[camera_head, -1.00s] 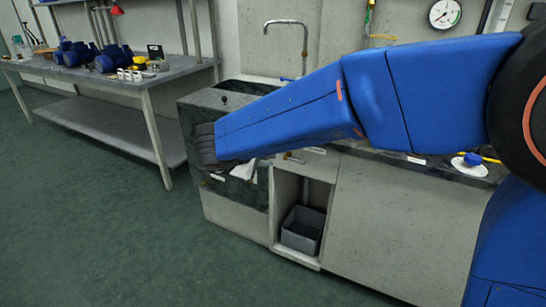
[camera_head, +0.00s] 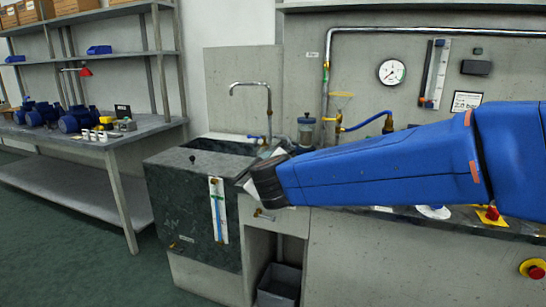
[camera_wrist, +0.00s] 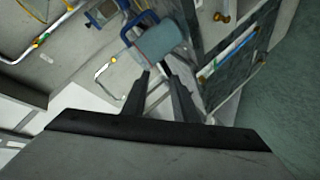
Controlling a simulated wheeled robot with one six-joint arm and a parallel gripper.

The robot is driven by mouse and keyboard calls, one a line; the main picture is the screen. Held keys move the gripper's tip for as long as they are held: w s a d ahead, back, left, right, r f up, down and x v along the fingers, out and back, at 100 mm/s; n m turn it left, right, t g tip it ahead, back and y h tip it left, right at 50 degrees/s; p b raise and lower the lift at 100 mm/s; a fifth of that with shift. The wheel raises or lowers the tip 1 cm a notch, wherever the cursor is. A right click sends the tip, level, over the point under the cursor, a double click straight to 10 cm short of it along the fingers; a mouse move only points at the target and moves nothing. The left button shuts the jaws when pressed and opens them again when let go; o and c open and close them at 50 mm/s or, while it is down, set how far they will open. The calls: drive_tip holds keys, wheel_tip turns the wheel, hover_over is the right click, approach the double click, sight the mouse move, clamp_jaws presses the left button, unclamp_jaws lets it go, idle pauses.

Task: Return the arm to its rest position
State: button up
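My blue arm reaches in from the right in the head view, in front of the bench and wall pipes. Its dark wrist end overlaps the edge of the sink. My gripper's fingers are hidden behind it there. In the wrist view my gripper (camera_wrist: 158,82) shows two dark fingers apart, with a gap between them and nothing visible held. A grey-blue block-like part (camera_wrist: 160,40) shows beyond the fingertips; I cannot tell how far off it is.
The dark stone sink (camera_head: 195,215) with a tap (camera_head: 252,84) stands left of my wrist. A canister (camera_head: 306,131) and a pressure gauge (camera_head: 392,72) are behind the arm. A grey bin (camera_head: 279,287) sits below. A side table (camera_head: 80,143) holds blue motors (camera_head: 77,121).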

drive_tip(key=s+d+r+m+y, duration=0.1)
drive_tip(key=s+d+r+y, duration=0.1)
drive_tip(key=s+d+y, duration=0.3)
drive_tip(key=s+d+f+m+g+h, duration=0.3)
drive_tip(key=s+d+f, duration=0.6)
drive_tip(key=s+d, duration=0.4)
drive_tip(key=s+d+f+m+g+h, duration=0.4)
drive_tip(key=s+d+f, duration=0.5)
drive_tip(key=s+d, duration=0.5)
drive_tip(key=s+m+g, duration=0.2)
drive_tip(key=shift+s+d+f+m, duration=0.2)
drive_tip(key=shift+s+d+m, duration=0.05)
drive_tip(key=shift+m, duration=0.15)
